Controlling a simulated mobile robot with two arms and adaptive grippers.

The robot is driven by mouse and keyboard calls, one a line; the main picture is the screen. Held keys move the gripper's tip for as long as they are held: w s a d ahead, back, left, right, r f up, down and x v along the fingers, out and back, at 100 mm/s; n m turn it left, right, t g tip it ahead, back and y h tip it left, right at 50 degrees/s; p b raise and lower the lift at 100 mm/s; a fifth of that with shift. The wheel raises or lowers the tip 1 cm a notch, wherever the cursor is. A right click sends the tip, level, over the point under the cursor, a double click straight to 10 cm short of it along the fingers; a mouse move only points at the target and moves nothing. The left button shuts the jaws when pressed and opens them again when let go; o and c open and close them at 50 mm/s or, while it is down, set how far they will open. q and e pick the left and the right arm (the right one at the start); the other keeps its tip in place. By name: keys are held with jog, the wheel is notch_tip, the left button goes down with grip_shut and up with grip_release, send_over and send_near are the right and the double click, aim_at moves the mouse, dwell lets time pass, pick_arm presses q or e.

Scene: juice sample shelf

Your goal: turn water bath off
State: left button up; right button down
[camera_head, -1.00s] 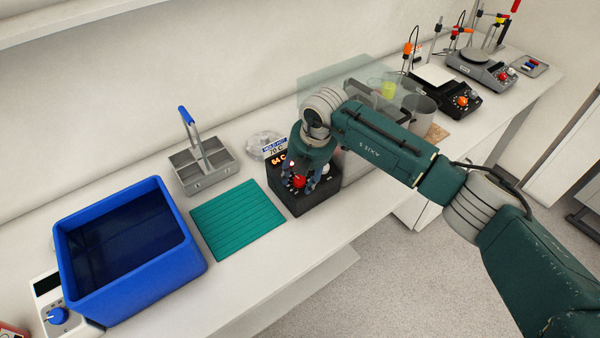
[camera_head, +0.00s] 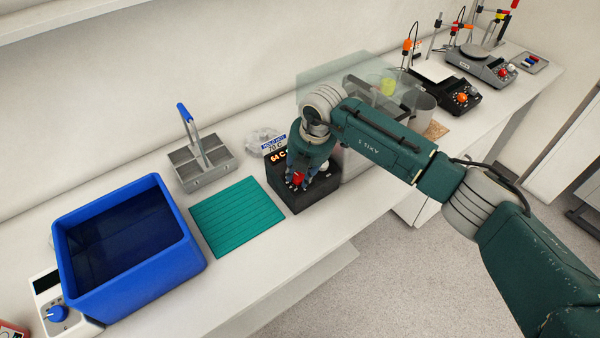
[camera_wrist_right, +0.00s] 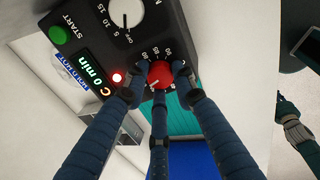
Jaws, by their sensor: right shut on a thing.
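The water bath's black control box (camera_head: 313,193) stands on the bench with a lit display (camera_head: 278,157) reading 64 C. In the right wrist view its face shows a red knob (camera_wrist_right: 160,74) with a number scale, a lit red lamp (camera_wrist_right: 117,77), a white timer dial (camera_wrist_right: 125,14) and a green START button (camera_wrist_right: 58,35). My right gripper (camera_head: 299,181) is shut on the red knob, its fingers around the sides. The clear bath tank (camera_head: 340,75) is partly hidden behind my right arm. My left gripper (camera_wrist_right: 291,110) seems to show small at the wrist view's right edge; its jaws are unclear.
A teal mat (camera_head: 238,217) lies left of the box. A blue bin (camera_head: 190,255) and a grey caddy (camera_head: 205,180) stand further left. Stirrers (camera_head: 455,95) stand at the far right.

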jog(key=shift+s+a+f+n+b, duration=0.1)
jog(key=shift+s+f+n+b, duration=0.1)
jog(key=shift+n+b, duration=0.1)
jog(key=shift+f+n+b, duration=0.1)
jog(key=shift+n+b, duration=0.2)
jog(key=shift+b, duration=0.2)
jog(key=n+b, duration=0.4)
jog(key=b, duration=0.1)
jog(key=n+b, duration=0.4)
jog(key=b, duration=0.1)
jog(key=n+b, duration=0.4)
jog(key=b, duration=0.1)
jog(key=shift+f, duration=0.25)
jog(key=n+b, duration=0.2)
jog(key=shift+n, duration=0.3)
jog(key=n+b, duration=0.1)
jog(key=n, duration=0.1)
jog(key=shift+d+n+b, duration=0.2)
jog(key=shift+n+b, duration=0.1)
jog(key=shift+n, duration=0.1)
jog(key=shift+r+n+h+b, duration=0.1)
jog(key=shift+n+h+b, duration=0.3)
jog(key=shift+n, duration=0.8)
jog(key=shift+r+n+b, duration=0.1)
jog(key=shift+n+b, duration=0.35)
jog(key=shift+n, duration=0.95)
